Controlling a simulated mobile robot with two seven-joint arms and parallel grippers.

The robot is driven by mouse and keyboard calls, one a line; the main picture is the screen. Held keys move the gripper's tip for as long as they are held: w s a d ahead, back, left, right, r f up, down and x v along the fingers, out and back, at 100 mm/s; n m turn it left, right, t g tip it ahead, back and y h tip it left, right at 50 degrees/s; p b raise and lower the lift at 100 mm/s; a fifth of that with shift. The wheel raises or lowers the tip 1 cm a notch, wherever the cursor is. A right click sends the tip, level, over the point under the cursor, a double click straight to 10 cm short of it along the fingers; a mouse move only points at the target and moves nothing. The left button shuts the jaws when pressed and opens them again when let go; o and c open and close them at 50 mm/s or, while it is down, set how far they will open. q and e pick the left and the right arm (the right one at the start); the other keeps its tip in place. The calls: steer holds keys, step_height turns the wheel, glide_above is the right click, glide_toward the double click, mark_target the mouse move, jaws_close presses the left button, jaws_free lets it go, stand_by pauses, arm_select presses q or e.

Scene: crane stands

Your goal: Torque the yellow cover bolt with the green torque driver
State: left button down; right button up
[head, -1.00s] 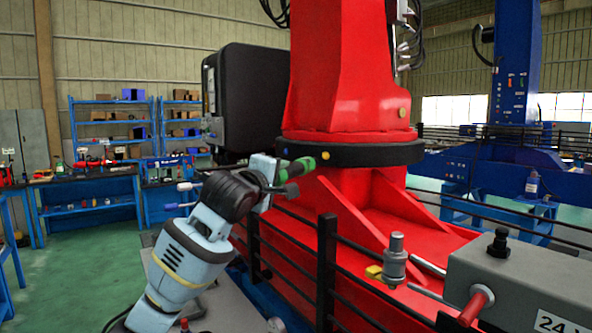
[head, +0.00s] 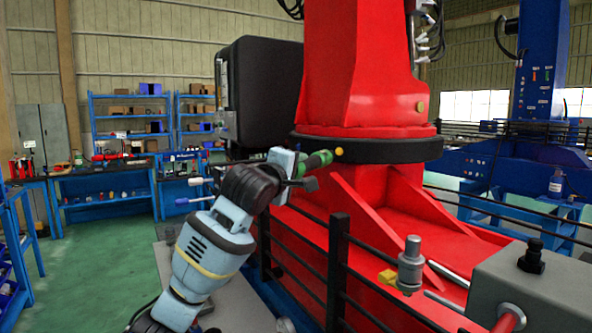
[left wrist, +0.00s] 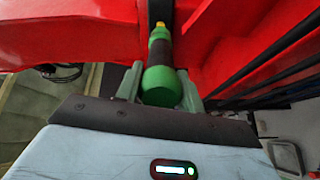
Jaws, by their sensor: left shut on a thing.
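The yellow cover bolt (head: 339,151) sits on the black ring around the base of the red crane column. The green torque driver (head: 318,159) is in my left gripper (head: 301,171), which is shut on it. The driver points at the yellow bolt, its tip right by it in the head view. In the left wrist view the driver (left wrist: 161,86) runs away from the jaws, with yellow (left wrist: 160,27) showing at its far end. I cannot tell whether the tip is seated on the bolt. My right gripper is not in view.
Black railing (head: 338,270) runs in front of the red crane base. A black cabinet (head: 262,92) stands behind my left gripper. A grey box with a black knob (head: 532,257) is at the lower right. Workbenches and blue shelves (head: 130,120) stand far left. Another yellow spot (head: 420,106) is higher on the column.

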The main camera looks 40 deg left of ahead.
mark_target(309, 161)
arm_select(q)
steer(key=shift+r+x, duration=0.15)
steer(key=shift+x, duration=1.15)
steer(key=shift+r+x, duration=0.15)
steer(key=shift+x, duration=2.2)
stand_by(3.4)
steer(key=shift+s, duration=0.15)
